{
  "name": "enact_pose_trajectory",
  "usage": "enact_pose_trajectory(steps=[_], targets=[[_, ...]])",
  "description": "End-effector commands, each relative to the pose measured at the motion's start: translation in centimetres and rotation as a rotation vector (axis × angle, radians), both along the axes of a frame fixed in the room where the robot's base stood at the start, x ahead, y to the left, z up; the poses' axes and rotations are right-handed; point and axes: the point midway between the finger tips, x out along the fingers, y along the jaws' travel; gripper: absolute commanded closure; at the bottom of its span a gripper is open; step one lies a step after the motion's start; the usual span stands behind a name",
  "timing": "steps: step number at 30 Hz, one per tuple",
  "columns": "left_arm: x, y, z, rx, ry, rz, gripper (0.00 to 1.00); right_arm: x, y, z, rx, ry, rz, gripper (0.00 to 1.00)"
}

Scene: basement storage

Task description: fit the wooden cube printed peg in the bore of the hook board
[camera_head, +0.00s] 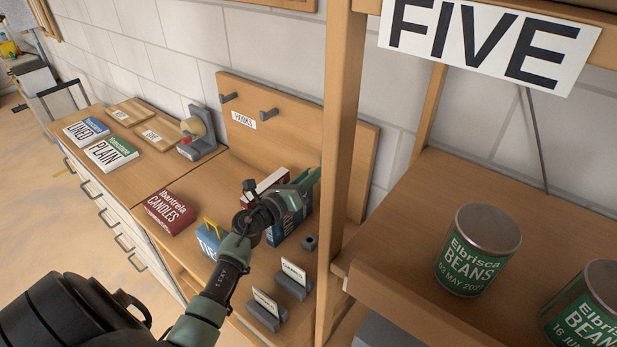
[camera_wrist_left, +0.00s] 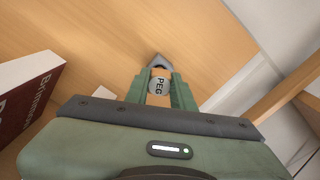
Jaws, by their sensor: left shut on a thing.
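The hook board (camera_head: 345,135) leans upright against the wall at the back of the bench, with two grey hooks and a "HOOKS" label. My left gripper (camera_head: 308,184) is at the board's lower right part in the head view. In the left wrist view the gripper (camera_wrist_left: 161,82) is shut on the wooden cube printed peg (camera_wrist_left: 159,86), its grey "PEG" face toward the camera. A grey pointed piece with a dark opening (camera_wrist_left: 158,62) shows just beyond the cube, against the board. I cannot tell whether the cube touches it. The cube is hidden in the head view.
A wooden shelf post (camera_head: 340,130) stands close right of my gripper. Boxes stand below the gripper, with a red candles box (camera_head: 168,212) further left. Card holders (camera_head: 293,283) sit at the bench front. Bean cans (camera_head: 477,250) stand on the right shelf.

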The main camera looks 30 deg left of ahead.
Motion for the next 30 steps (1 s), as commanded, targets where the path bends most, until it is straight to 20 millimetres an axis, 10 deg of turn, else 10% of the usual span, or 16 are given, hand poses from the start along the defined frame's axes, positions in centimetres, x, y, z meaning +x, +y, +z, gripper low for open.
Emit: enact_pose_trajectory(steps=[29, 30], targets=[[2.4, -0.2, 0.0, 0.0, 0.0, 0.0, 1.0, 0.0, -0.1, -0.3, -0.002, 0.001, 0.0, 0.64], [2.4, -0.2, 0.0, 0.0, 0.0, 0.0, 0.68, 0.0, -0.2, -0.2, -0.002, 0.001, 0.0, 0.64]])
